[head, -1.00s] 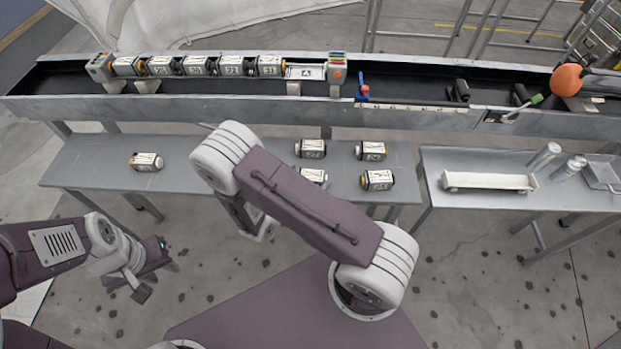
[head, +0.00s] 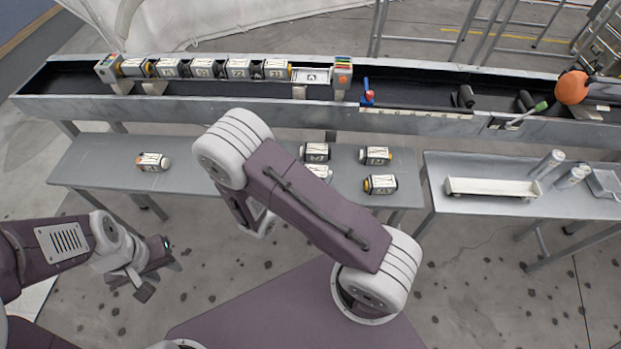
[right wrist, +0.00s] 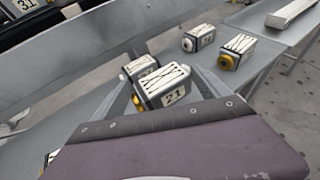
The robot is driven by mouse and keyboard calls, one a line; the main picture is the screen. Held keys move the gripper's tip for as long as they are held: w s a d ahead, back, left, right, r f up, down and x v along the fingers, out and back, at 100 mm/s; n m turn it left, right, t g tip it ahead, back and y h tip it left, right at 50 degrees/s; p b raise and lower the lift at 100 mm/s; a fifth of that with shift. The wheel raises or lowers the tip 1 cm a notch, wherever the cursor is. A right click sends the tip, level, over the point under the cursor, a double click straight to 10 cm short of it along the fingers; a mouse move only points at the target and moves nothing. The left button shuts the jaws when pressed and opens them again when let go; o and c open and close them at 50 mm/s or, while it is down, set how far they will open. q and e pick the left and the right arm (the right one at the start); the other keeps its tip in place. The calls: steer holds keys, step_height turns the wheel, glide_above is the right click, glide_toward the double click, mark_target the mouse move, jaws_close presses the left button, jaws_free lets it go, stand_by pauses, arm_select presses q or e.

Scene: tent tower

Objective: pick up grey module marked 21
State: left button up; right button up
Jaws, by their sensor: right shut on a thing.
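The grey module marked 21 (right wrist: 165,88) is close up in the right wrist view, with a yellow end cap and a cream face with dark lines. My right gripper (right wrist: 168,82) is shut on it, its grey fingers on either side. In the head view, what appears to be this module (head: 321,171) shows partly past my right arm, which hides the right gripper there. I cannot tell whether it touches the table. My left gripper (head: 160,278) is open and empty, low at the left, in front of the table.
Another module (right wrist: 140,67) is right behind the held one. Module 14 (right wrist: 198,38) and one more (right wrist: 237,50) lie farther off. A lone module (head: 152,161) is on the table's left. The long trough (head: 220,108) with a row of modules runs behind the table (head: 95,160).

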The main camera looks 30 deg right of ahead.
steer(key=s+a+r+p, duration=0.1)
steer(key=s+a+r, duration=0.5)
steer(key=s, duration=0.3)
steer(key=shift+s+a+r, duration=0.2)
steer(key=shift+a+r, duration=0.1)
